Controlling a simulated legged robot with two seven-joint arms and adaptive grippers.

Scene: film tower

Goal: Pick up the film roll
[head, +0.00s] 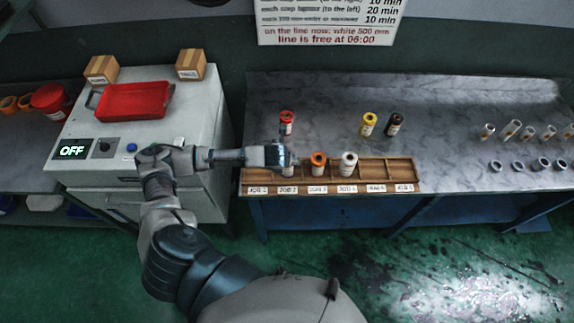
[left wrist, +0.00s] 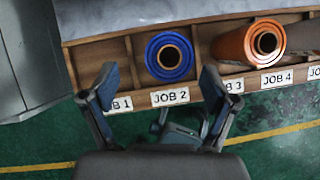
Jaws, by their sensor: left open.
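Several film rolls are in view. A blue film roll (left wrist: 169,57) stands in the JOB 2 compartment of the wooden rack (head: 405,172); in the head view my gripper mostly covers it. An orange roll (head: 318,163) stands to its right and also shows in the left wrist view (left wrist: 250,42). A white roll (head: 348,164) stands right of that. My right gripper is not in view.
A white machine (head: 130,150) with a red tray (head: 134,101) and two small boxes stands left of the rack. The bench's middle is clear. The green floor looks wet at right.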

